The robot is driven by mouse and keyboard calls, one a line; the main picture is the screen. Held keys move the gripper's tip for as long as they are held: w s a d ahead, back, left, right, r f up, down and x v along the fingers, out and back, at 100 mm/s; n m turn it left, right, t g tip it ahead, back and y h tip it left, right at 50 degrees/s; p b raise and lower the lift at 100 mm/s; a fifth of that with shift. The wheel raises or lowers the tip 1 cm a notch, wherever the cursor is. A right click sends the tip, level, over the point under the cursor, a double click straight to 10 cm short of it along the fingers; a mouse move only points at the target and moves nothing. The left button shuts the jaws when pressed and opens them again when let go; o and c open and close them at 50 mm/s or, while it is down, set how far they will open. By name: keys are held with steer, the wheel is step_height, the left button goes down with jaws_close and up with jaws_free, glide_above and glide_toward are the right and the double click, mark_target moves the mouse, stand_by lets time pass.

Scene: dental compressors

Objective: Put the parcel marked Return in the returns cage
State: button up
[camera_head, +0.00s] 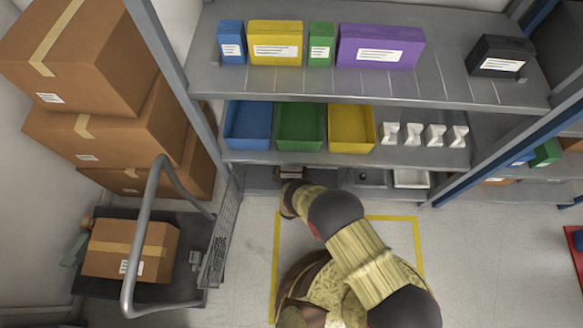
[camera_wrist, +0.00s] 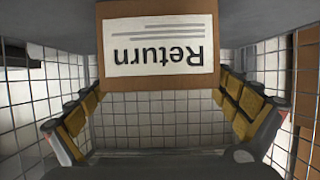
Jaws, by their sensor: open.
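The parcel marked Return (camera_wrist: 158,82) is brown cardboard with a white label, upside down in the wrist view. It is at the top middle, beyond and between the fingers of my gripper (camera_wrist: 158,98). The gripper is open, with its two padded fingers spread to either side; contact with the parcel cannot be told. Wire mesh (camera_wrist: 160,122) surrounds this area on several sides; I cannot tell if it is the returns cage. In the head view my arm reaches to the lowest shelf level, and the gripper's fingers are hidden there.
A grey shelf rack (camera_head: 370,88) holds boxes above and a blue bin (camera_head: 248,125), green bin (camera_head: 301,125) and yellow bin (camera_head: 351,128) below. A trolley (camera_head: 185,285) with a carton (camera_head: 130,249) stands left, beside a mesh panel (camera_head: 218,245). Yellow floor lines surround my arm.

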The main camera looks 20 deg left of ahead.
steer(key=p+v, duration=0.4)
steer(key=v, duration=0.8)
stand_by(0.4)
